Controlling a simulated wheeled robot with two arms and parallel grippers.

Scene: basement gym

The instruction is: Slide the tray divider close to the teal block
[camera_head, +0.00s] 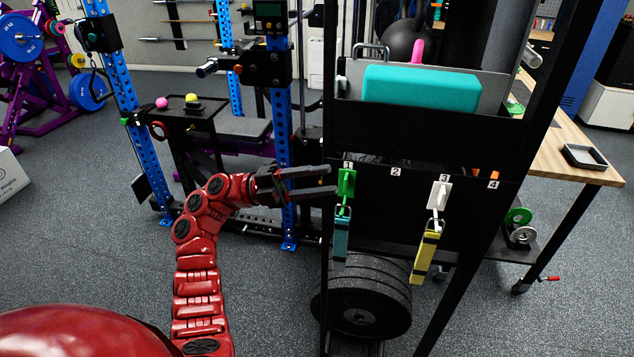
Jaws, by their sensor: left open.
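The teal block (422,88) lies lengthwise in a black tray (425,128) high on the black rack. A grey upright plate (494,88) stands close behind the block and looks like the tray divider. A metal loop handle (370,48) rises at its left end. Whether the plate touches the block, I cannot tell. My left gripper (332,180) is open and empty, its fingers pointing right. It is below and left of the tray, beside the green hook under label 1. My right gripper is not in view.
Green (346,183) and white (439,196) hooks on the rack front hold hanging teal (341,240) and yellow (425,258) straps. Black weight plates (362,300) sit below. A blue rack post (281,130) stands behind my left gripper. A wooden bench (565,150) is at right.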

